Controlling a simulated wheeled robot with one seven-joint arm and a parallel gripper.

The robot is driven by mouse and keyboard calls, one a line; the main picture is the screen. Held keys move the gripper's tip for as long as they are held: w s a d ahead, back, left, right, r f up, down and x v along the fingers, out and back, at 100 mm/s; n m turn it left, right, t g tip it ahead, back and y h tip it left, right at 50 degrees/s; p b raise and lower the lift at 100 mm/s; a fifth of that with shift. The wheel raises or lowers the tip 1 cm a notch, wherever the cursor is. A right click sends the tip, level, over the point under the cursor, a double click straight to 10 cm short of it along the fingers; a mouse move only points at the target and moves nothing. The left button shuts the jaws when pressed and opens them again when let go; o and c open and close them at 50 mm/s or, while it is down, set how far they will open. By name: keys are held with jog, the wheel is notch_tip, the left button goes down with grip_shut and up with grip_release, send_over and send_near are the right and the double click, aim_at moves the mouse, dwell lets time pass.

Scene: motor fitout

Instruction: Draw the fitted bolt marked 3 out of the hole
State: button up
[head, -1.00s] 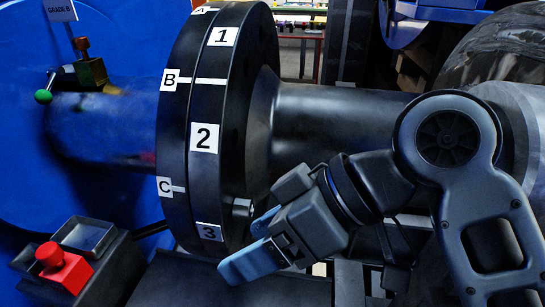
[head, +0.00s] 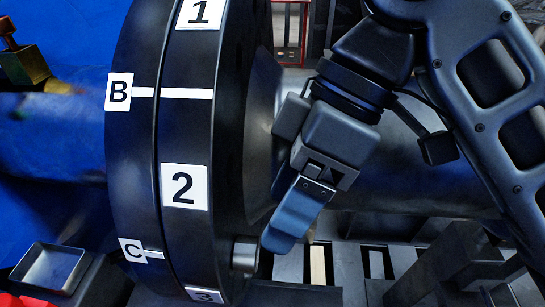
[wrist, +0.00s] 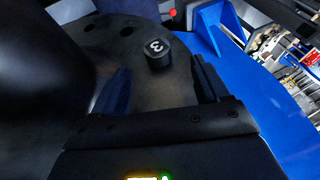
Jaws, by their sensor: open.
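The bolt marked 3 (wrist: 158,53) shows in the wrist view as a dark head with a white 3. It sits on the dark flange face (wrist: 140,80), ahead of my gripper and roughly in line with the space between its fingers. In the head view the bolt head (head: 244,254) sticks out of the flange's right side, near the label 3 (head: 205,295). My gripper (head: 283,238) is just right of and slightly above the bolt head. In the wrist view my gripper (wrist: 160,92) is open and empty, its fingers apart from the bolt. The hole is hidden by the head.
The flange pair (head: 183,130) carries labels 1, 2, B and C. A dark pipe (head: 380,195) runs right from it, close behind my gripper. An empty grey tray (head: 50,268) stands at lower left.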

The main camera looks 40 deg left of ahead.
aim_at(256, 242)
jog(key=shift+a+x, duration=0.15)
jog(key=shift+x, duration=1.75)
jog(key=shift+a+x, duration=0.1)
jog(key=shift+x, duration=1.85)
jog(key=shift+w, duration=0.1)
grip_shut()
